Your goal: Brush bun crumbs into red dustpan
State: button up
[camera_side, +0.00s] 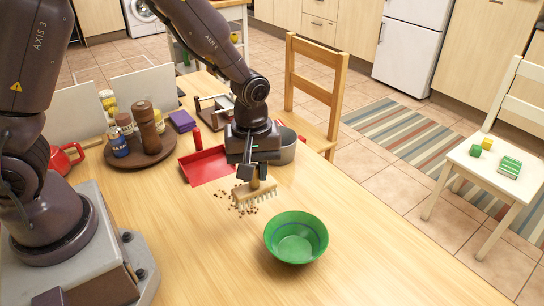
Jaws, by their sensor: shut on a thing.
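The red dustpan (204,168) lies on the wooden table, behind and to the left of my gripper, with a red upright handle (197,139) at its back. My gripper (252,180) points down and is shut on a wooden brush (256,189) with pale bristles. The brush is at the crumbs, bristles down; I cannot tell whether they touch the table. Brown crumbs (231,204) are scattered on the table left of and under the brush, in front of the dustpan. My gripper hides part of the dustpan's right side.
A green bowl (296,238) stands close in front and right of the brush. The front table is clear.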

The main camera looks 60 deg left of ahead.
aim_at(251, 192)
jog(key=shift+s+a+f, duration=0.15)
jog(key=shift+a+f, duration=0.05)
jog(key=shift+f, duration=0.35)
jog(key=shift+s+a+f, duration=0.1)
jog(key=shift+a+f, duration=0.1)
jog(key=shift+f, duration=2.4)
